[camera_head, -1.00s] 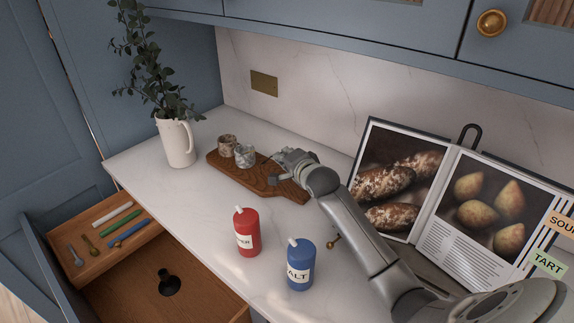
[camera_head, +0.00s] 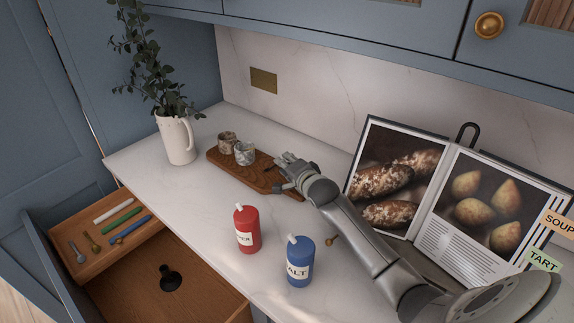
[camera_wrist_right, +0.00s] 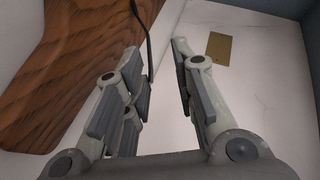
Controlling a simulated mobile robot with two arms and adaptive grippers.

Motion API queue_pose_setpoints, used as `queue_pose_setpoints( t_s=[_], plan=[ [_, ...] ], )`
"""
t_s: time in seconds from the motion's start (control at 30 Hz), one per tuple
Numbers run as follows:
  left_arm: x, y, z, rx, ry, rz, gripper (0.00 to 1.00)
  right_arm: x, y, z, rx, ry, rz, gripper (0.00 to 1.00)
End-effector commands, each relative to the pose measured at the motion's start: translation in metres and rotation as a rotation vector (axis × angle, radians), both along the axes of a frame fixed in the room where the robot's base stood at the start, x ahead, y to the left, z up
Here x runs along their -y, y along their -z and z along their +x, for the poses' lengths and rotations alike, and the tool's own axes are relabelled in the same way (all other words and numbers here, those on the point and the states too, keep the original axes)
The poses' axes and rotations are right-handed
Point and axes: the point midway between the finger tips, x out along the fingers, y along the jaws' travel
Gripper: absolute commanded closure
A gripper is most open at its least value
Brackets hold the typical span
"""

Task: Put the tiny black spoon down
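The tiny black spoon shows in the right wrist view as a thin dark handle (camera_wrist_right: 141,22), running down beside the inner face of the left finger. Its lower end and bowl are hidden or too small to tell. My right gripper (camera_wrist_right: 165,65) has a clear gap between its fingers, and the spoon does not span it. In the head view my right gripper (camera_head: 280,174) is low over the right part of the wooden board (camera_head: 222,164). Whether the spoon touches the board I cannot tell. My left gripper is out of view.
Two stone pots (camera_head: 244,153) stand on the board, left of the gripper. A red bottle (camera_head: 246,230) and blue bottle (camera_head: 299,265) stand in front. An open cookbook (camera_head: 440,200) is behind the arm. A white vase (camera_head: 177,140) stands at left, above an open drawer (camera_head: 140,240).

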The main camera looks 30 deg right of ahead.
Motion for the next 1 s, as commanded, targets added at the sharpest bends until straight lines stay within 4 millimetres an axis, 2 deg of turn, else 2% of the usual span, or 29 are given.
queue_pose_setpoints(
  t_s=[0.3,0.43,1.0],
  plan=[
    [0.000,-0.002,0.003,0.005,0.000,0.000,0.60,0.000,-0.004,0.000,0.001,0.000,-0.001,0.73],
    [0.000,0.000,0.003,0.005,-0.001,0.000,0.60,-0.001,-0.004,-0.009,0.001,-0.001,0.001,0.73],
    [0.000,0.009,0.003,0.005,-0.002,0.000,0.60,-0.013,-0.031,-0.093,0.000,-0.001,0.001,0.73]
  ],
)
